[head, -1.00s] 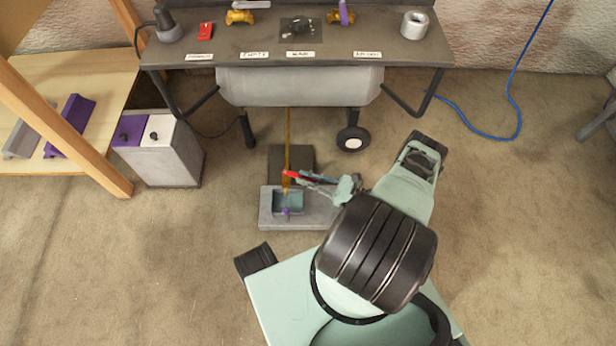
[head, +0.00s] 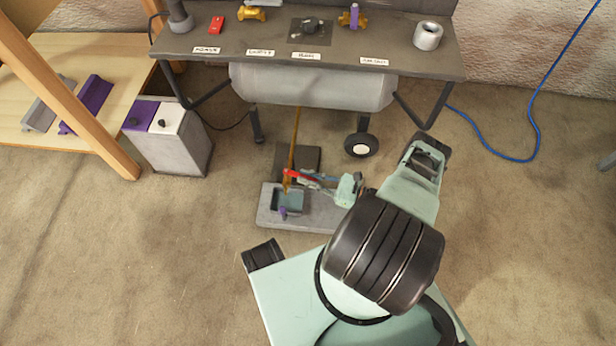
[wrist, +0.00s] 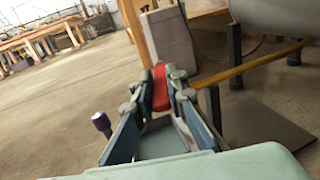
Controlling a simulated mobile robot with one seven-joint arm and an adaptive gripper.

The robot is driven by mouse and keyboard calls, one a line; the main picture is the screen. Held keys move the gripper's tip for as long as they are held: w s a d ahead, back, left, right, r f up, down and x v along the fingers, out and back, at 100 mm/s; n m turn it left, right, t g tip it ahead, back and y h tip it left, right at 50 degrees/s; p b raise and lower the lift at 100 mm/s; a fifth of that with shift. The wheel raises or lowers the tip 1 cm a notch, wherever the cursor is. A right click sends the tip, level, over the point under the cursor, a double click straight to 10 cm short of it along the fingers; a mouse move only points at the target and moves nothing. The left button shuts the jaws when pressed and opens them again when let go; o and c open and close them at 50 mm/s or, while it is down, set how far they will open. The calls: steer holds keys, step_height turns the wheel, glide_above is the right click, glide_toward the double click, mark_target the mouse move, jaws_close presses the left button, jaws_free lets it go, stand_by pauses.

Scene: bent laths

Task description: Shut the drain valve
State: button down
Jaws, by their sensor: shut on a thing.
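The drain valve's red lever (head: 298,174) shows in the head view at the lower end of a thin brass pipe (head: 295,135) below the grey tank (head: 312,88). My gripper (head: 314,179) reaches it from the right, low above the floor. In the wrist view the red lever (wrist: 160,88) stands between the fingertips of my gripper (wrist: 161,84), which are closed on it. The brass pipe (wrist: 250,66) runs off to the upper right there. The valve body and the exact lever angle are hard to make out behind the fingers.
A wheel (head: 360,147) stands to the right, a two-lidded bin (head: 175,145) to the left. The bench (head: 390,45) overhangs the tank.

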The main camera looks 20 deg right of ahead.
stand_by(0.3)
steer(key=c, duration=1.9)
jaws_free()
step_height(320, 180, up, 10)
steer(key=shift+c, duration=0.2)
